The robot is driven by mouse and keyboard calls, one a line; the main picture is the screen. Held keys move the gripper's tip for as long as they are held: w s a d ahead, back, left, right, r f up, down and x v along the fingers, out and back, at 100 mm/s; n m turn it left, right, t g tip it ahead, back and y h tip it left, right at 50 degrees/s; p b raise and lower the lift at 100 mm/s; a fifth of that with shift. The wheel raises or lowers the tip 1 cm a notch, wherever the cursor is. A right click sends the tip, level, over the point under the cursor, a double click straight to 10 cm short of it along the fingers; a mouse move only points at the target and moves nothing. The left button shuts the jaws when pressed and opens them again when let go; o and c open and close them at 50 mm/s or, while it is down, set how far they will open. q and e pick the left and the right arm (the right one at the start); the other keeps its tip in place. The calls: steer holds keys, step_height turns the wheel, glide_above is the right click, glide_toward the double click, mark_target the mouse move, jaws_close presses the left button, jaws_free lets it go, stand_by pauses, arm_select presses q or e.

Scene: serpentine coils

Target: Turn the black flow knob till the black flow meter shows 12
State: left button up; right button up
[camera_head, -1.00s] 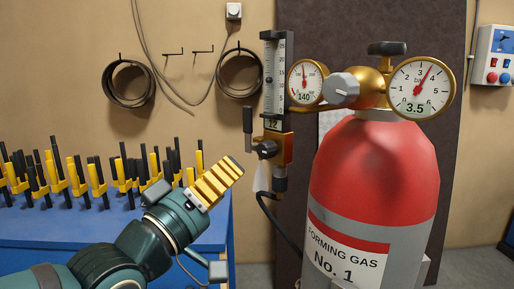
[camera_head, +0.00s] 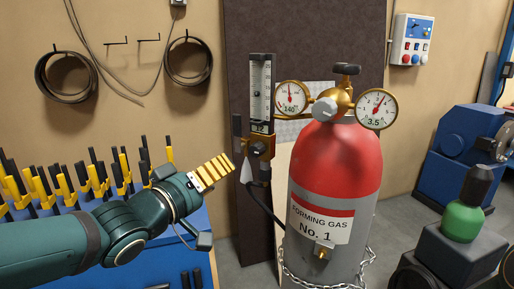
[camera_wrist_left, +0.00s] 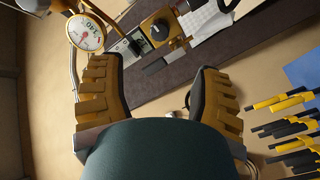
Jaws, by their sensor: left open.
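The black flow meter (camera_head: 261,88) is an upright scaled tube left of the gas bottle in the head view. A small plate under its tube appears to read 12; the level in the tube is too small to read. The black flow knob (camera_head: 257,147) sits below the tube on a brass block. In the left wrist view the knob (camera_wrist_left: 161,27) shows beyond the fingertips. My left gripper (camera_head: 230,163) is just left of and slightly below the knob in the head view, apart from it. Its yellow ribbed fingers (camera_wrist_left: 155,75) are spread and empty. My right gripper is out of view.
The red and grey gas bottle (camera_head: 335,170) stands right of the meter, with a brass regulator and two round gauges (camera_head: 376,108). A chain (camera_head: 315,284) crosses its lower part. A blue bench (camera_head: 195,240) with yellow and black tools (camera_head: 72,182) lies at left.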

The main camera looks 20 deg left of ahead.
mark_target(254, 153)
arm_select(q)
steer(key=b+x, duration=0.1)
steer(key=x, duration=1.3)
steer(key=shift+b, duration=0.35)
jaws_close()
